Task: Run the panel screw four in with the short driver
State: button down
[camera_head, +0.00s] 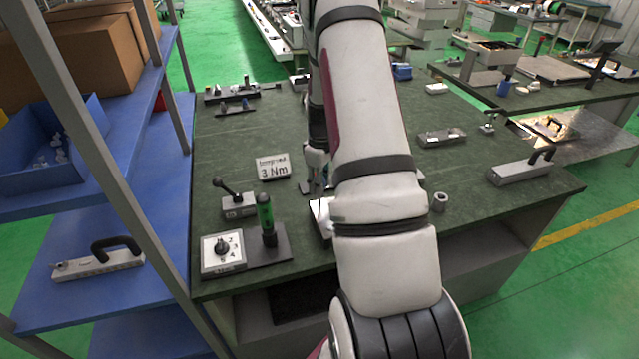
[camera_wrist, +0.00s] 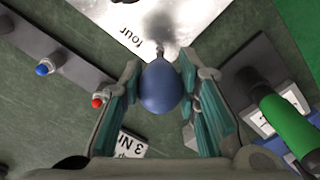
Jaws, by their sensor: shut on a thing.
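My gripper (camera_wrist: 159,78) is shut on a blue, rounded handle, the short driver (camera_wrist: 160,90). Its thin shaft points at the bright panel (camera_wrist: 190,14), which carries the label "four". A dark, blurred shadow lies on the panel around the driver's tip. I cannot make out the screw or tell whether the tip touches it. In the head view my arm hides most of the gripper, and only a corner of the panel (camera_head: 323,212) shows beside the arm.
A green-handled driver (camera_head: 266,218) stands upright in a holder, left of the panel. A numbered dial box (camera_head: 222,253), a lever box (camera_head: 239,206) and a "3 Nm" sign (camera_head: 273,166) stand nearby. A grey bar with knobs (camera_wrist: 50,55) lies left in the wrist view.

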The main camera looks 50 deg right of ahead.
jog(key=shift+m, duration=1)
jog(key=shift+a+m+b, duration=0.1)
jog(key=shift+m+b, duration=0.65)
jog(key=shift+m, duration=1.35)
